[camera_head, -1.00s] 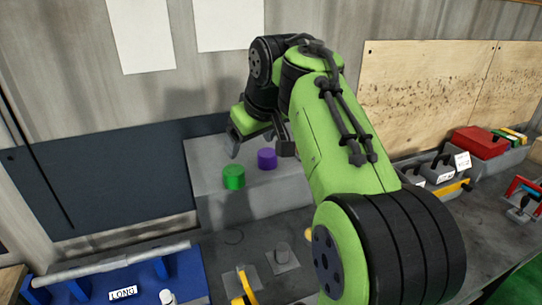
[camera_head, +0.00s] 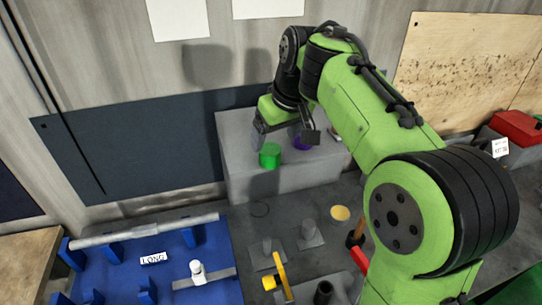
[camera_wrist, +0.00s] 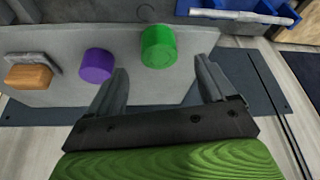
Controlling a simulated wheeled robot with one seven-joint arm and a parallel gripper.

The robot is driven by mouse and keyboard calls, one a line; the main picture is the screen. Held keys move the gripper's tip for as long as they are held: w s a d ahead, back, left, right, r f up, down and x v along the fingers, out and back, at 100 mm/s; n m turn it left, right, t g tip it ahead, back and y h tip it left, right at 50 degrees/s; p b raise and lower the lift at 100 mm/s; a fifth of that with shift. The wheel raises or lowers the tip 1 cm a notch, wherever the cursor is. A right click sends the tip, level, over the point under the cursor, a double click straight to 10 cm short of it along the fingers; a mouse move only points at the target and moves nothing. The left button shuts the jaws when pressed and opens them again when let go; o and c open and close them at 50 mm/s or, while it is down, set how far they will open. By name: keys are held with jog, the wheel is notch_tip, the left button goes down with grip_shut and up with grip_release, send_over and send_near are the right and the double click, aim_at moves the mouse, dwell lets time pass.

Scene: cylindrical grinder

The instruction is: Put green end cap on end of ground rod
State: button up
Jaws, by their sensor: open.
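The green end cap (camera_head: 270,156) stands on the grey block near its front left edge. In the wrist view the green cap (camera_wrist: 158,46) lies ahead of the open fingers, a little beyond their tips, between their lines. My gripper (camera_head: 288,137) is open and empty, above and behind the caps; its fingers also show in the wrist view (camera_wrist: 160,78). The purple cap (camera_wrist: 97,65) stands beside the green one, ahead of the other finger; in the head view my gripper partly hides it. A long grey rod (camera_head: 145,230) rests on the blue rack at the left.
The grey block (camera_head: 245,185) carries the caps and an orange piece (camera_wrist: 28,77). The blue rack (camera_head: 125,265) has a LONG label and a white cylinder (camera_head: 197,270). Posts and a yellow clamp (camera_head: 280,275) stand on the bench. A wall is behind the block.

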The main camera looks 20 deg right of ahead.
aim_at(271, 149)
jog(key=x, duration=0.7)
jog(key=shift+w, duration=0.15)
jog(key=shift+r, duration=0.1)
jog(key=shift+c, duration=1.3)
jog(key=shift+d, duration=0.1)
jog(key=c, duration=0.8)
